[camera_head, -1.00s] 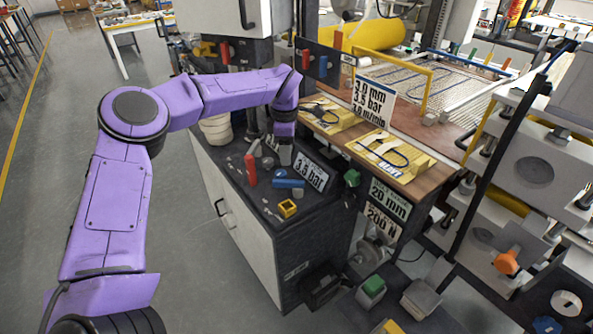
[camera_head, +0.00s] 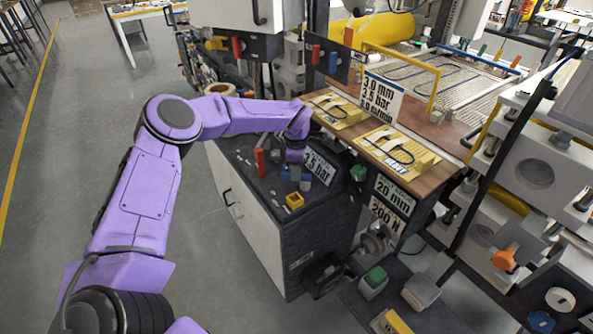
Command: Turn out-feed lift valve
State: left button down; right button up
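My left gripper (camera_head: 297,178) points down over the dark top of the control cabinet (camera_head: 258,195), at the end of my purple arm. It is small and partly merged with what lies under it, so I cannot tell whether its fingers are open or touching anything. A blue handle (camera_head: 284,175) shows right at the gripper, partly covered by it. A red upright handle (camera_head: 260,161) stands just left of the gripper. A yellow block (camera_head: 294,200) sits in front of it. No label naming the out-feed lift valve is readable. My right gripper is not in view.
The wooden bench (camera_head: 430,182) with yellow trays (camera_head: 398,150) lies to the right. An orange knob (camera_head: 504,259) is on the right machine. Floor at left is clear.

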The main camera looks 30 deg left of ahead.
pick_arm(q)
jog(key=shift+s+d+f+n+b, duration=0.1)
jog(key=shift+s+f+n+b, duration=0.05)
jog(key=shift+n+b, duration=0.6)
jog(key=shift+s+d+n+b, duration=0.1)
jog(key=shift+s+n+b, duration=0.05)
jog(key=shift+n+b, duration=0.5)
jog(key=n, duration=0.1)
jog(key=b, duration=0.1)
jog(key=n, duration=0.1)
jog(key=shift+s+d+n+b, duration=0.25)
jog(key=shift+d+n+b, duration=0.05)
jog(key=shift+s+d+n+b, duration=0.1)
jog(key=shift+d+n+b, duration=0.1)
jog(key=shift+n+b, duration=0.65)
jog(key=n+b, duration=0.1)
jog(key=n, duration=0.1)
jog(key=d+n+b, duration=0.1)
jog(key=n, duration=0.1)
jog(key=shift+s+n+b, duration=0.15)
jog(key=shift+n+b, duration=0.2)
jog(key=shift+d+n+b, duration=0.3)
jog(key=shift+n+b, duration=0.35)
jog(key=shift+n, duration=0.35)
jog(key=shift+d+n+b, duration=0.25)
jog(key=shift+n+b, duration=0.4)
jog(key=shift+n, duration=0.35)
jog(key=shift+r, duration=0.2)
